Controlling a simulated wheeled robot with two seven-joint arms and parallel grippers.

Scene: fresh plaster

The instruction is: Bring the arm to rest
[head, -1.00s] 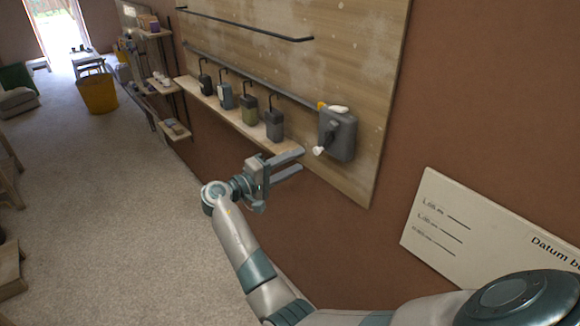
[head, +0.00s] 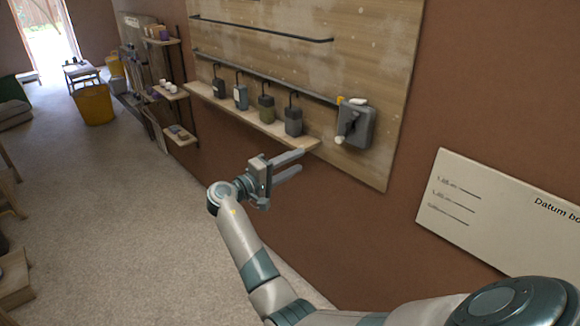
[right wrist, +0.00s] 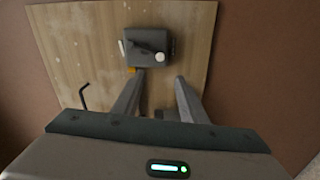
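My right gripper (head: 296,162) is open and empty, held out in front of the wooden wall board, just below the right end of its shelf. In the right wrist view its two fingers (right wrist: 155,95) are spread apart with nothing between them. My right arm reaches up from the lower right of the head view. A grey box (head: 357,126) with a dark lever, a white knob and a yellow part is fixed on the board, up and to the right of the fingers. The box also shows beyond the fingertips in the right wrist view (right wrist: 146,47). My left gripper is not in view.
Several small containers with hooks stand on the narrow shelf (head: 235,113) of the board (head: 385,85). A pale datum board (head: 495,215) is on the wall at right. A yellow bucket (head: 95,103) and shelving (head: 172,90) are farther back. The floor at left is mostly clear.

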